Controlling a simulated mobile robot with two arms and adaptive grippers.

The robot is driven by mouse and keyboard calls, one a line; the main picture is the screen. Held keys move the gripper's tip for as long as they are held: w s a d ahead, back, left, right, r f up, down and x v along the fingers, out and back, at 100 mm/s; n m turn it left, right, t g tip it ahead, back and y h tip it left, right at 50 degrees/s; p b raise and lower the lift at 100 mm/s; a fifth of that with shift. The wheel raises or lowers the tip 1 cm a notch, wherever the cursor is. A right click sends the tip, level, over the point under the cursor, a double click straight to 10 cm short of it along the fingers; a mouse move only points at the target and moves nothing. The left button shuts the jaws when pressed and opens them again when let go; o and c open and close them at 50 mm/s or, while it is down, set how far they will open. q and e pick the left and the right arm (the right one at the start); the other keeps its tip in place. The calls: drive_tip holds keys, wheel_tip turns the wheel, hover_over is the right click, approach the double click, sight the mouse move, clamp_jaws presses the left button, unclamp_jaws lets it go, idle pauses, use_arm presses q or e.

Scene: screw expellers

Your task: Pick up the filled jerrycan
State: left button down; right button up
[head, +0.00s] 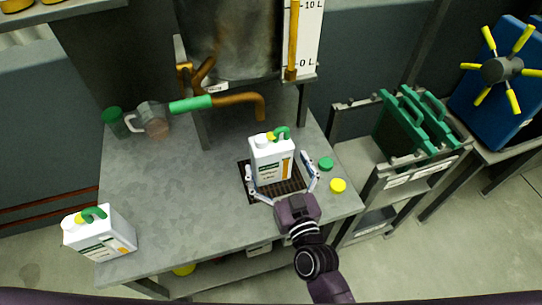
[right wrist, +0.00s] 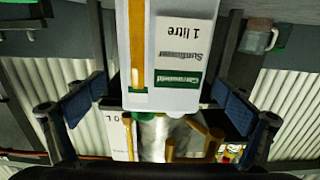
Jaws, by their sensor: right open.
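A white jerrycan (head: 268,160) with a green handle stands upright on the dark grate in the table, under the spout. Its side strip shows golden oil over most of its height; the strip and a "Sunflower 1 litre" label show in the right wrist view (right wrist: 165,60), where the can appears upside down. My right gripper (head: 280,172) is open, with one finger on each side of this can. In the right wrist view gaps show between the fingers (right wrist: 155,104) and the can. A second white jerrycan (head: 100,236) stands at the table's front left. My left gripper is out of view.
A pipe with a green lever (head: 190,104) and brown spout (head: 240,98) sits behind the can. A green cap (head: 326,163) and yellow cap (head: 338,185) lie to its right. A glass mug (head: 153,119) stands back left. The table between the cans is clear.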

drive_tip(key=x, duration=0.3)
drive_tip(key=shift+s+a, duration=0.1)
drive_tip(key=shift+a, duration=0.05)
drive_tip(key=shift+w+a, duration=0.1)
drive_tip(key=shift+w, duration=0.35)
drive_tip(key=c, duration=2.1)
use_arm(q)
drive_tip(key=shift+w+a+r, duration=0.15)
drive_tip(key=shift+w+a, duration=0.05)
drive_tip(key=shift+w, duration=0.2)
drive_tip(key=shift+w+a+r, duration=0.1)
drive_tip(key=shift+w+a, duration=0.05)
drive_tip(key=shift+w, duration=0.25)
use_arm(e)
drive_tip(key=shift+w+r, duration=0.1)
drive_tip(key=shift+r, duration=0.15)
drive_tip(key=shift+c, duration=0.4)
